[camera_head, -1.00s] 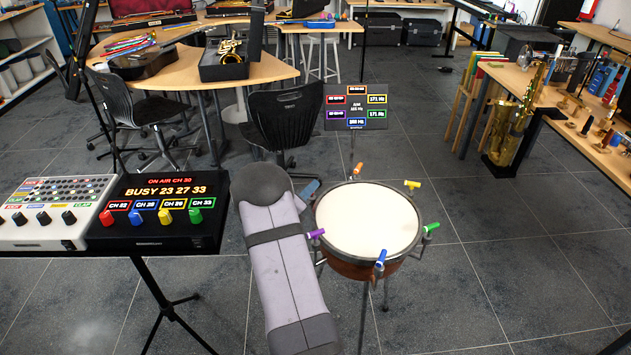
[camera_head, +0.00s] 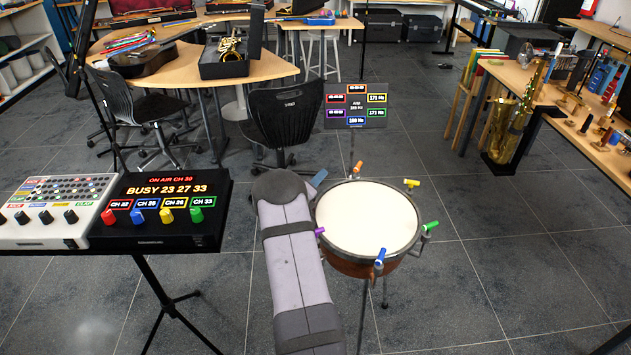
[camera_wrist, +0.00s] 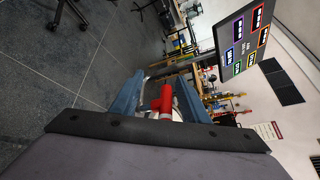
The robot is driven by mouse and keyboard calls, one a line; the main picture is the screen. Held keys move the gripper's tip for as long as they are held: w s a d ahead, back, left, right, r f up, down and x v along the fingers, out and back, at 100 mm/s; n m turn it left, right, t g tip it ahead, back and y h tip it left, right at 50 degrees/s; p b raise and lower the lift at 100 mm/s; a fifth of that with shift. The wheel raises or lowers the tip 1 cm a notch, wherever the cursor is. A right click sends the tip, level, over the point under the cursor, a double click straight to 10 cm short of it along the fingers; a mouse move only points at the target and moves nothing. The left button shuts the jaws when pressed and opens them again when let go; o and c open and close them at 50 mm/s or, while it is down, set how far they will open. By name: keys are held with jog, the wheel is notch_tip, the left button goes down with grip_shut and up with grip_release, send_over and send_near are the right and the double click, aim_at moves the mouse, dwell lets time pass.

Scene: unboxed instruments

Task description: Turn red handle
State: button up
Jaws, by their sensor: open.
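The red handle (camera_wrist: 166,101) shows in the wrist view, upright between the two blue fingers of my gripper (camera_wrist: 160,88). The fingers are apart, with a gap visible on both sides of the handle. Whether either finger touches it I cannot tell. In the head view the red handle is hidden behind my arm. One blue fingertip of my gripper shows there at the left rim of the drum (camera_head: 368,216). The drum has a pale round skin and a brown bowl.
Around the drum's rim stand orange (camera_head: 357,167), yellow (camera_head: 411,183), green (camera_head: 430,226), blue (camera_head: 380,257) and purple (camera_head: 319,231) handles. A display panel (camera_head: 356,106) stands behind it. A console (camera_head: 160,212) is at left. Floor right of the drum is clear.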

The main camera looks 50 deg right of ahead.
jog(key=shift+w+d, duration=0.1)
jog(key=shift+d, duration=0.1)
grip_shut()
jog(key=shift+f, duration=0.1)
jog(key=shift+f, duration=0.1)
